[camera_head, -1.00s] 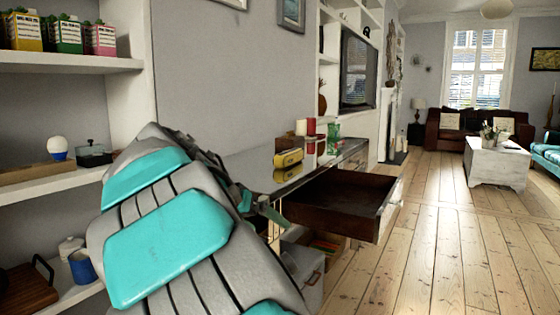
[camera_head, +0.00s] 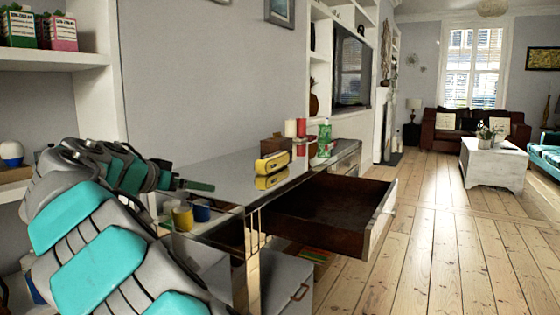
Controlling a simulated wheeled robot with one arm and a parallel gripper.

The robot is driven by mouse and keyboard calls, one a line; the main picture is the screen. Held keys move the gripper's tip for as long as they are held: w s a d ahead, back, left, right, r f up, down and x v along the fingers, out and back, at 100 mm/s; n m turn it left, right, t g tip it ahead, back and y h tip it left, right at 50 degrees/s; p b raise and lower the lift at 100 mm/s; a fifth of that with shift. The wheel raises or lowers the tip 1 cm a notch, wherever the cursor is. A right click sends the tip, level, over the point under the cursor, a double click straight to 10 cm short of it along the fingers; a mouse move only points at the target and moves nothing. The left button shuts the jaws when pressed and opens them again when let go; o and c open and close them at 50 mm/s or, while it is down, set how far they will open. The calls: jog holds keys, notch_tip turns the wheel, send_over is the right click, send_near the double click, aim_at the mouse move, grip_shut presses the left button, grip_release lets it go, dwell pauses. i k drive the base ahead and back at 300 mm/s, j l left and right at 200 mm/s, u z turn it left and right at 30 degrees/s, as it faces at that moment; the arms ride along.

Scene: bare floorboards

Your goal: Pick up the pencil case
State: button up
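A small yellow case (camera_head: 272,162), which looks like the pencil case, lies on the dark glossy desk top (camera_head: 225,181) against the wall. Its reflection shows in the surface below it. My arm comes in from the lower left, and my gripper (camera_head: 198,186) is at its far end, over or beside the desk's near left end. It is left of the yellow case and apart from it. The fingers are small, dark and seen edge-on, so their opening is unclear.
An open, empty-looking drawer (camera_head: 328,208) juts from the desk to the right. Behind the case stand a brown box (camera_head: 276,145), a red candle (camera_head: 302,128) and a green item (camera_head: 324,132). Yellow (camera_head: 182,218) and blue cups (camera_head: 201,210) sit by the desk's near end. Floorboards (camera_head: 430,240) are clear at right.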

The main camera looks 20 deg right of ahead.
aim_at(268, 163)
jog(key=i+l, duration=0.25)
jog(key=l, duration=0.2)
jog(key=i+l, duration=0.25)
jog(key=l, duration=0.15)
jog(key=i+l, duration=0.25)
jog(key=l, duration=0.2)
